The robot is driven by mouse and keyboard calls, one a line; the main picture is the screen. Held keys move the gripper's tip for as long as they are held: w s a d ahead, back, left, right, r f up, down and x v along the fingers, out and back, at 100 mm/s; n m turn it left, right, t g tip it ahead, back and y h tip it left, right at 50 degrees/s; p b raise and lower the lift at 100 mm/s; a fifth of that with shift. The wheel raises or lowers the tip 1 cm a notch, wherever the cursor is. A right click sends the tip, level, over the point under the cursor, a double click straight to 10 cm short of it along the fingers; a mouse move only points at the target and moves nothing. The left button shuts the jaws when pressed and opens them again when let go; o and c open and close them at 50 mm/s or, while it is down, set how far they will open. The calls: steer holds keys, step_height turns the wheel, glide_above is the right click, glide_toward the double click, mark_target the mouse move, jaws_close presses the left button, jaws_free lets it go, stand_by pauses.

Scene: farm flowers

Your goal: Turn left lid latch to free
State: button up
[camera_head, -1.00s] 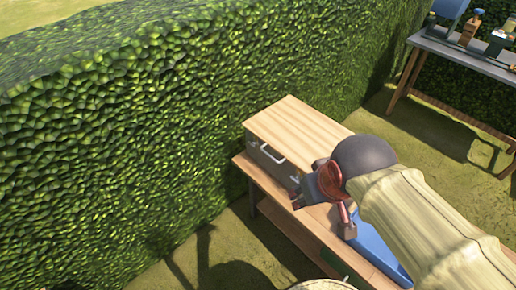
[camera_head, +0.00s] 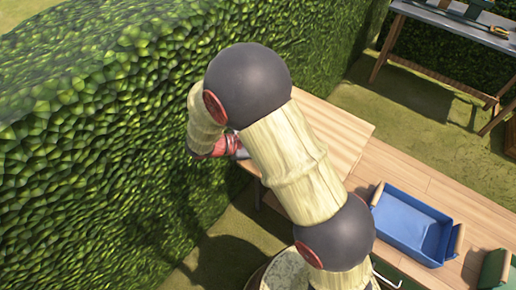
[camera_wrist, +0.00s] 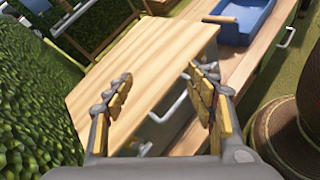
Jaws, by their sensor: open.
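The box with a pale wooden lid (camera_head: 325,135) stands on the wooden bench beside the hedge, lid closed. In the wrist view its lid (camera_wrist: 135,65) fills the middle, and a white handle (camera_wrist: 168,108) shows on the front face. A small pale metal piece (camera_wrist: 145,149) shows low between my fingers; I cannot tell whether it is the left latch or how it is turned. My gripper (camera_wrist: 159,75) is open and empty, its fingers spread over the lid and front face. In the head view my arm hides most of the gripper and the box front.
A blue tray (camera_head: 413,228) with wooden handles sits on the bench right of the box. A green container (camera_head: 494,268) is at the lower right. A second table (camera_head: 455,28) stands at the back right. The hedge (camera_head: 100,130) is close on the left of my arm.

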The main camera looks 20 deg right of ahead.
steer(key=w+a+f+n+t+h, duration=0.1)
steer(key=w+a+f+n+t, duration=0.1)
steer(key=a+f+n+t, duration=0.3)
steer(key=w+a+f+n+t+p, duration=0.1)
steer(key=w+f+n+t, duration=0.15)
steer(key=f, duration=0.35)
steer(key=w+a+f+n+t+h, duration=0.1)
steer(key=w+a+f+n+t, duration=0.25)
steer(key=f, duration=0.25)
steer(key=w+d+g+b, duration=0.1)
steer(key=w+d, duration=0.2)
steer(key=d, duration=0.3)
steer(key=shift+n, duration=0.3)
steer(key=shift+r, duration=0.1)
steer(key=c, duration=1.1)
steer(key=shift+c, duration=0.3)
